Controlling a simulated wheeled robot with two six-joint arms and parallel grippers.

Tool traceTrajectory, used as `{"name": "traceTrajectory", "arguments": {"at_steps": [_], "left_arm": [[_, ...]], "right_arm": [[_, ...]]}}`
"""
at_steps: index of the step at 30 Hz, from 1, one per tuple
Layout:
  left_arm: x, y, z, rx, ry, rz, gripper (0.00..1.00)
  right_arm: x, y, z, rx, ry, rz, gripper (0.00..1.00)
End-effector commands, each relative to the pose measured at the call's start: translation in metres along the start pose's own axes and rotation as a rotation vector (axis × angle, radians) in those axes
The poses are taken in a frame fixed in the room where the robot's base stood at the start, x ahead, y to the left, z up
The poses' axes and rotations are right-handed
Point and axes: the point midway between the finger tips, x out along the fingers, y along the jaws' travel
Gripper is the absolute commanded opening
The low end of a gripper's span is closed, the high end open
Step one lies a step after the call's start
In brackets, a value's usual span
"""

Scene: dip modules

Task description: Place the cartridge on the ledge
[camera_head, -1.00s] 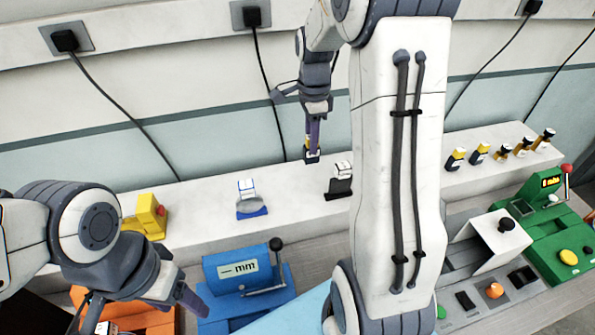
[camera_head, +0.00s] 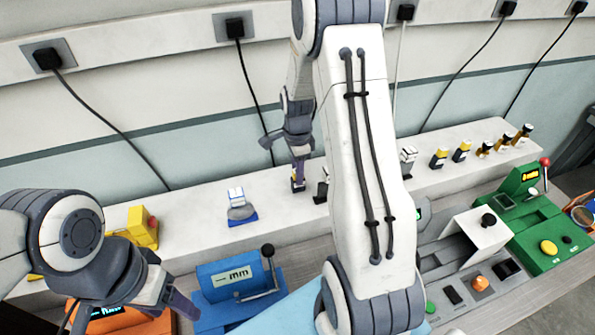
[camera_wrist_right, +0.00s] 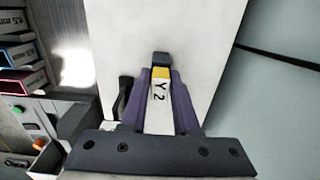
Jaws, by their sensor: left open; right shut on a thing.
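My right gripper (camera_head: 299,166) is shut on a cartridge (camera_head: 298,184), upright and low over the white ledge (camera_head: 185,208). Whether its base touches the ledge I cannot tell. In the right wrist view the cartridge (camera_wrist_right: 160,95) is white with a yellow band, a dark end and the mark "Y 2", between the purple fingers of the right gripper (camera_wrist_right: 160,85). My left gripper (camera_head: 178,300) is open and empty at the lower left, beside the blue machine.
Further right are several small cartridges (camera_head: 462,150). A yellow device (camera_head: 136,227) is at the left. The blue machine (camera_head: 235,285) and green machine (camera_head: 530,215) are in front.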

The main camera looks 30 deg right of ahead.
Motion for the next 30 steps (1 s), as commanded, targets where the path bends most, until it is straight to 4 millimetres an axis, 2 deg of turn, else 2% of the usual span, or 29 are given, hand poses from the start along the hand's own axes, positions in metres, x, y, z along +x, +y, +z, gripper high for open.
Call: {"name": "traceTrajectory", "arguments": {"at_steps": [4,5,6,7,16,20,23,30], "left_arm": [[0.003,0.0,0.0,0.0,0.0,0.0,0.62],[0.003,0.0,0.0,0.0,0.0,0.0,0.62],[0.002,0.0,0.0,0.0,0.0,0.0,0.62],[0.002,0.0,0.0,0.0,0.0,0.0,0.62],[0.001,0.0,0.0,-0.001,0.0,0.0,0.62],[0.002,0.0,0.0,0.0,0.0,0.0,0.62],[0.005,0.0,0.0,-0.001,0.0,0.0,0.62],[0.015,-0.001,0.001,-0.002,0.0,0.0,0.62]], "right_arm": [[0.004,0.0,0.0,0.0,0.0,0.0,0.0],[0.004,0.0,0.0,0.0,0.0,0.0,0.33],[0.003,0.0,0.0,0.0,0.0,0.0,0.48],[0.003,0.0,0.0,0.0,0.0,0.0,0.59],[0.002,0.0,0.0,0.0,0.0,0.0,0.59],[-0.005,-0.001,0.0,0.0,0.0,-0.003,0.59],[-0.02,-0.002,0.0,0.0,0.001,-0.007,0.59],[-0.072,-0.002,0.0,0.0,0.001,-0.007,0.59]]}}
